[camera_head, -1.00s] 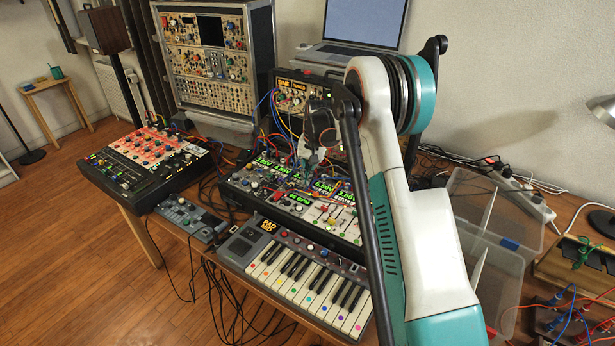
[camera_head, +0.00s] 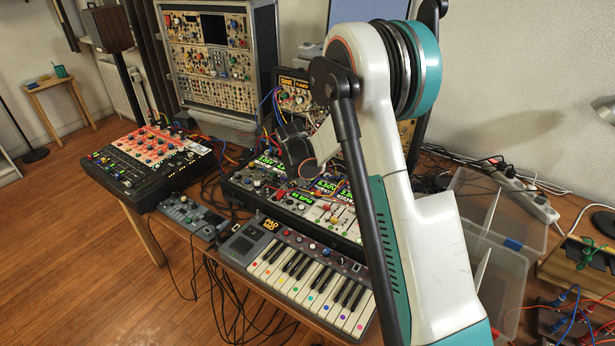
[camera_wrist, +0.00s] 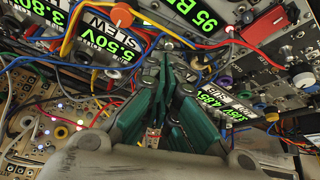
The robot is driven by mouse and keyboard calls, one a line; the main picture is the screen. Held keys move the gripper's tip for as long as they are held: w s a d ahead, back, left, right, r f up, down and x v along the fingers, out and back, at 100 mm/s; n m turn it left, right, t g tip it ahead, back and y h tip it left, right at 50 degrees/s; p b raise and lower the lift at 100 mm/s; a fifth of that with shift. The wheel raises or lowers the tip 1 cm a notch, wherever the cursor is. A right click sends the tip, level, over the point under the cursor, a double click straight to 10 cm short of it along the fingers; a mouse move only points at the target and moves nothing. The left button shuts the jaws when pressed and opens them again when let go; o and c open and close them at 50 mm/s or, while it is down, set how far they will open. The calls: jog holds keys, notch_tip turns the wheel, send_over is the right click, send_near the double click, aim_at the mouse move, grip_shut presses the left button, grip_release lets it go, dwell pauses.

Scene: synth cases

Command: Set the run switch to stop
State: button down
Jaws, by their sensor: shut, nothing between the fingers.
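The rack of patched modules (camera_head: 330,235) stands mid-table behind the keyboard, with green displays and many cables. In the wrist view, a 95 BPM display (camera_wrist: 195,12) shows at the top and a 5.50V display (camera_wrist: 110,45) at the upper left. I cannot make out which control is the run switch; no run or stop label is readable. My gripper (camera_wrist: 167,62) has its teal fingers together and empty, low over the patched panel. Whether the tips touch anything is unclear. In the head view my dark wrist is over the rack and hides the fingertips.
Several cables cross the panel around my fingers. A red cap (camera_wrist: 258,31) and an orange knob (camera_wrist: 121,14) stand out nearby. The keyboard (camera_head: 305,270) is in front, a mixer (camera_head: 148,165) at left, and clear plastic bins (camera_head: 495,245) at right.

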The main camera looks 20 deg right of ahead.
jog(key=shift+d, duration=0.1)
jog(key=shift+r, duration=0.15)
jog(key=shift+r+p, duration=0.45)
jog(key=shift+r, duration=0.2)
